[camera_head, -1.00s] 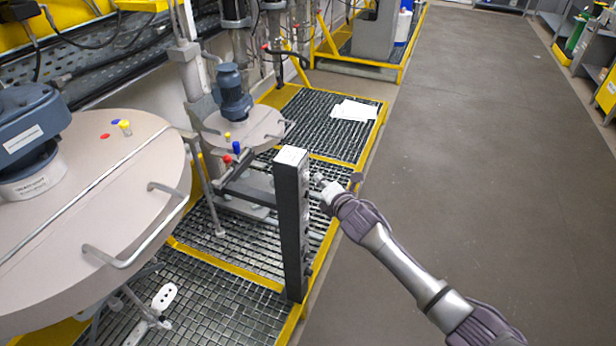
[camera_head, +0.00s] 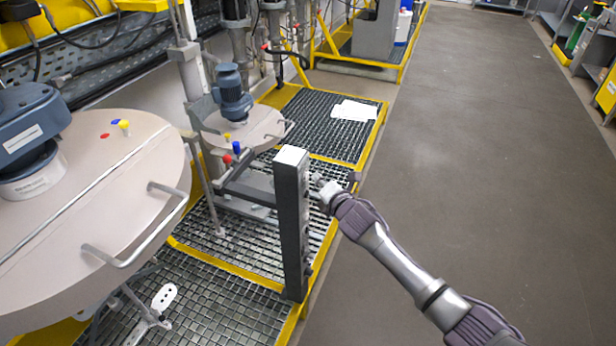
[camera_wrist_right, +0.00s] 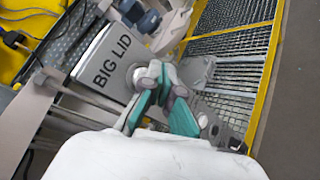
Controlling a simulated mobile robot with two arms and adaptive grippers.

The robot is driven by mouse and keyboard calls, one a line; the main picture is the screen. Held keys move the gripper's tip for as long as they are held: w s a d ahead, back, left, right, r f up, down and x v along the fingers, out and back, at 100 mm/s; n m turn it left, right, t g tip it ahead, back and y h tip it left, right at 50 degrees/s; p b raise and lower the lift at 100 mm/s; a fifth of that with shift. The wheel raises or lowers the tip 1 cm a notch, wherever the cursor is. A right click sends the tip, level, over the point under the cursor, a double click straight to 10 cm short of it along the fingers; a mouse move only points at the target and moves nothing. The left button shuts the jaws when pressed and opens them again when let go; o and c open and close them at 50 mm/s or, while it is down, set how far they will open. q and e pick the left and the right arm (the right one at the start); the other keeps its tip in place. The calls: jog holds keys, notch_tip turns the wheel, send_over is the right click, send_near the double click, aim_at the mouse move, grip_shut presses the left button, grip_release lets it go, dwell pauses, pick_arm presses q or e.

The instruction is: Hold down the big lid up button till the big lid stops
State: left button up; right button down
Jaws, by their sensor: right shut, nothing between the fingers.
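The control post (camera_head: 292,230) is a dark upright column with a white top, standing at the walkway edge in the head view. The wrist view shows its light face lettered "BIG LID" (camera_wrist_right: 112,62). My right gripper (camera_head: 319,181) is shut and empty, with its tips at the upper right side of the post. In the wrist view its fingers (camera_wrist_right: 160,76) reach the panel beside the label. They hide the button, so I cannot tell whether it is pressed. The big lid (camera_head: 110,205) is a wide beige disc at left with a blue motor. My left gripper is not in view.
A smaller lid (camera_head: 262,126) with a blue motor (camera_head: 232,95) stands behind the post. Yellow-framed grating (camera_head: 215,305) lies below. White papers (camera_head: 355,110) lie on the far grating. The grey floor (camera_head: 480,150) at right is clear.

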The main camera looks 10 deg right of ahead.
jog(key=shift+w+a, duration=0.4)
jog(key=shift+a, duration=0.25)
dwell(2.9)
dwell(2.2)
jog(key=shift+s+d+p, duration=0.35)
jog(key=shift+s+d, duration=0.2)
jog(key=shift+d, duration=0.25)
jog(key=shift+d, duration=0.1)
jog(key=s+d+p, duration=0.1)
jog(key=d, duration=0.1)
jog(key=s+d+p, duration=0.1)
jog(key=d, duration=0.1)
jog(key=shift+s, duration=0.4)
